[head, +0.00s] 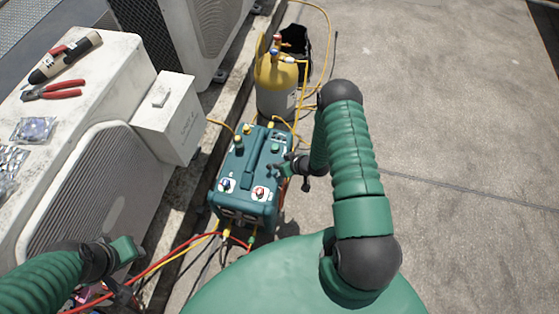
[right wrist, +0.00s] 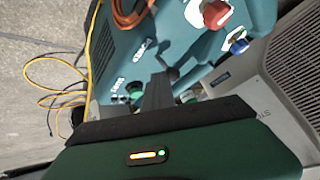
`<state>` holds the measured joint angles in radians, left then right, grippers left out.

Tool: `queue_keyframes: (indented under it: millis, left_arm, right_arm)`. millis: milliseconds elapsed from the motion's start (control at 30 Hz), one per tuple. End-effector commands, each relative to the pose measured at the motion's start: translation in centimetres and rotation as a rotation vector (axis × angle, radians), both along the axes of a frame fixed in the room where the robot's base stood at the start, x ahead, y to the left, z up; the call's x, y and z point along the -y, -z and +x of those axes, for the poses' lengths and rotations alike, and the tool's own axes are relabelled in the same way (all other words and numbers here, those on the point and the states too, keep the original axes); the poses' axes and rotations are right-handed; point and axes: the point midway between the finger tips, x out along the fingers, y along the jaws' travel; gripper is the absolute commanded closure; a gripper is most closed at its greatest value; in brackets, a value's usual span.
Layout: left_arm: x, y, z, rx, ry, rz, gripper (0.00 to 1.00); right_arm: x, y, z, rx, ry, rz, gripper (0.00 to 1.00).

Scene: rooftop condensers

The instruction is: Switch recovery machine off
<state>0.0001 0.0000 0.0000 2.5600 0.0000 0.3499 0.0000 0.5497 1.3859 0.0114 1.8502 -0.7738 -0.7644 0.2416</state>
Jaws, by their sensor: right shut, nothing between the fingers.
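The recovery machine (head: 240,185) is a teal box on the ground beside the condenser, with a blue knob (head: 225,185) and a red knob (head: 259,192) on its top. In the right wrist view the machine (right wrist: 180,45) fills the upper middle, with the red knob (right wrist: 216,14) and the blue knob (right wrist: 238,46) at upper right. My right gripper (head: 275,168) is over the machine's right side, its fingers together and empty. Its dark fingers (right wrist: 160,90) show close in front of the panel and hide part of it. My left gripper (head: 130,272) is at lower left, away from the machine; its jaws are unclear.
A yellow-topped grey cylinder (head: 277,85) stands behind the machine. A white condenser (head: 95,110) at left carries red pliers (head: 52,90) and other tools. Red and yellow hoses (head: 180,250) run along the ground in front. The concrete at right (head: 460,120) is clear.

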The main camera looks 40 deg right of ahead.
Motion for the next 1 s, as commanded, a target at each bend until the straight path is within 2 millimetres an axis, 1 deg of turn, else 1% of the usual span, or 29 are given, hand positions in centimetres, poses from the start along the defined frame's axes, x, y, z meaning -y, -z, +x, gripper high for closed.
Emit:
queue_keyframes:
  millis: [267,600,1000]
  left_arm:
    - [0.0,0.1,0.0,0.000,0.000,0.000,0.64]
    - [0.0,1.1,0.0,0.000,0.000,0.000,0.64]
    - [0.0,0.9,0.0,0.000,0.000,0.000,0.64]
  right_arm:
    - [-0.1,0.2,0.0,0.000,-0.001,0.002,1.00]
    - [0.8,1.0,0.9,-0.001,-0.002,0.002,1.00]
    - [0.9,0.7,1.0,0.000,-0.001,0.002,1.00]
